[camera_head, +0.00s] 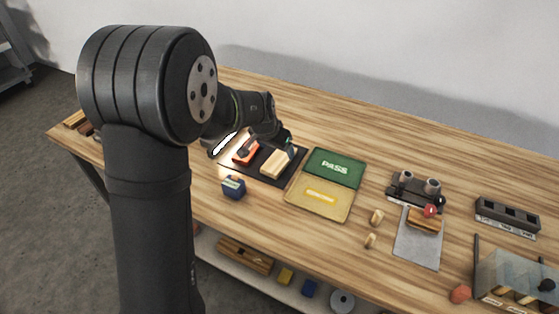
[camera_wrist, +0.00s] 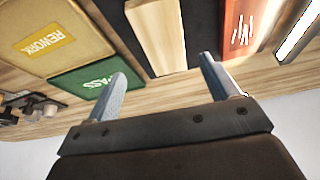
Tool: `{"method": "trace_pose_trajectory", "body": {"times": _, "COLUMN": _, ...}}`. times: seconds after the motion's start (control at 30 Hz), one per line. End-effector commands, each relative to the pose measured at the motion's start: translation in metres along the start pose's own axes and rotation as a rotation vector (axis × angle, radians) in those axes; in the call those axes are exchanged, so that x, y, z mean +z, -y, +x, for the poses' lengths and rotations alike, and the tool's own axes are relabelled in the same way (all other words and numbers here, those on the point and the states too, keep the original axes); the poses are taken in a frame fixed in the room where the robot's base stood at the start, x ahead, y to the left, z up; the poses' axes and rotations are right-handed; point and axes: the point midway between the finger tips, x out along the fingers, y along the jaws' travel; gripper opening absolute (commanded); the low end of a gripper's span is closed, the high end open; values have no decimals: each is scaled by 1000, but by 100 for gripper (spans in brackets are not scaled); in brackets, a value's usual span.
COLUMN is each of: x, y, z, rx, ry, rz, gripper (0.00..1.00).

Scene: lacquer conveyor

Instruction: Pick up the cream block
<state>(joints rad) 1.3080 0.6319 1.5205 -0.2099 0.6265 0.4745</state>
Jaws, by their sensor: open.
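The cream block (camera_head: 276,163) lies on a black mat (camera_head: 287,178) on the wooden table. It also shows in the wrist view as a long pale block (camera_wrist: 156,36) at the top middle. My gripper (camera_wrist: 162,68) is open and empty. In the wrist view its two fingers are spread, with the near end of the cream block showing between them, apart from both. In the head view my gripper (camera_head: 287,143) is just behind the block, partly hidden by my own arm.
An orange-red block (camera_head: 245,151) with white marks lies beside it on the mat, near a bright light bar (camera_head: 224,144). Green PASS (camera_head: 334,168) and yellow (camera_head: 320,197) pads lie to the right. Bare table lies behind.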

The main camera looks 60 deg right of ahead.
Motion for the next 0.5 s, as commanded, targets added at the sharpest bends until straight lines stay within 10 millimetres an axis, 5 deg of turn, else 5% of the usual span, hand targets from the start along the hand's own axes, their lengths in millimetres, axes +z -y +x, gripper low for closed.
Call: {"method": "trace_pose_trajectory", "body": {"times": 0.5, "x": 0, "y": 7, "z": 51, "rx": 0, "ry": 1, "rz": -1, "gripper": 80}}
